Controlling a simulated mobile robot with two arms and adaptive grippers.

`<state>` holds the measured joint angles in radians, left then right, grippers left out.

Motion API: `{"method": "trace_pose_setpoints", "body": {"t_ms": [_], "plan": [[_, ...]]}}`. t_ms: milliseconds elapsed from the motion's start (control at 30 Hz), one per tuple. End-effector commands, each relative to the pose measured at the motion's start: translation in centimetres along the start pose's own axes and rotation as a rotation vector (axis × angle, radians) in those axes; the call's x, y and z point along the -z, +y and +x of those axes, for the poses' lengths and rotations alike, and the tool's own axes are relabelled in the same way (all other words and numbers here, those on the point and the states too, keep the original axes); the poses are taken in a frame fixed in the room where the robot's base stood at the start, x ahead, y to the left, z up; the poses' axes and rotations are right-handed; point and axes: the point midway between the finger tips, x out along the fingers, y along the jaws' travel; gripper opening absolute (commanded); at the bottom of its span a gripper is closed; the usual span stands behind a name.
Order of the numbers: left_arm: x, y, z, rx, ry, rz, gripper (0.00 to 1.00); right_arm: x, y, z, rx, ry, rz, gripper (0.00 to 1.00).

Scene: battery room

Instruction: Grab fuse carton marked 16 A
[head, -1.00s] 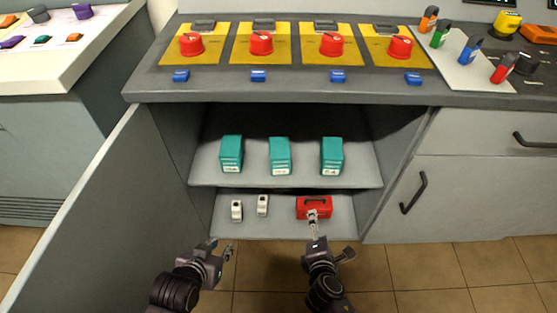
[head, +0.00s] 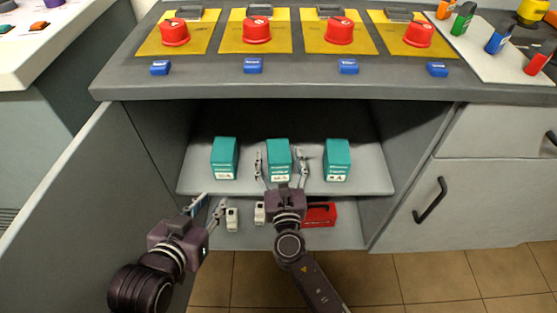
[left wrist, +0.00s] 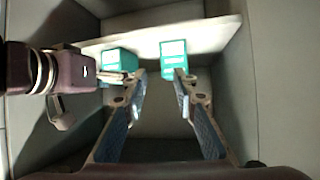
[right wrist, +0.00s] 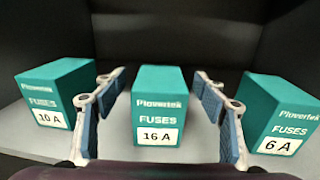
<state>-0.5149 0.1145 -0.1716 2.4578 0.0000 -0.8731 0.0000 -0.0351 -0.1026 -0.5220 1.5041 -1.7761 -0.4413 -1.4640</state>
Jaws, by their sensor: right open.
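The teal fuse carton marked 16 A (right wrist: 158,105) stands upright in the middle of the cabinet's upper shelf; it also shows in the head view (head: 279,150). My right gripper (head: 281,168) is open, with one finger on each side of this carton. In the right wrist view the fingers (right wrist: 159,85) show small gaps to the carton. The carton marked 10 A (right wrist: 57,92) stands to its left and the one marked 6 A (right wrist: 279,118) to its right. My left gripper (head: 210,207) is open and empty, low in front of the cabinet's left side.
The upper shelf (head: 365,182) has bare room between the cartons. The lower shelf (head: 350,238) holds a red box (head: 320,215) and two small white items (head: 232,217), partly hidden by my arms. The open cabinet door (head: 95,200) stands at the left. The counter (head: 300,78) overhangs above.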

Motion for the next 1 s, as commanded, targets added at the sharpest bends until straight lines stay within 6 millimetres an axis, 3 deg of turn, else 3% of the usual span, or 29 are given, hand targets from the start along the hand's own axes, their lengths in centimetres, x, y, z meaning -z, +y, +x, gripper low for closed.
{"method": "trace_pose_setpoints", "body": {"t_ms": [200,467,1000], "plan": [[2.4,0.3,0.3,-0.006,0.107,0.000,0.26,0.0,0.0,2.5,0.000,0.000,0.001,0.65],[2.8,0.3,0.3,-0.007,0.120,0.000,0.26,-0.1,0.0,2.7,0.000,0.001,0.002,0.65],[2.8,0.3,0.3,-0.007,0.119,0.000,0.26,-0.1,0.0,2.7,0.000,0.001,0.002,0.07]]}}
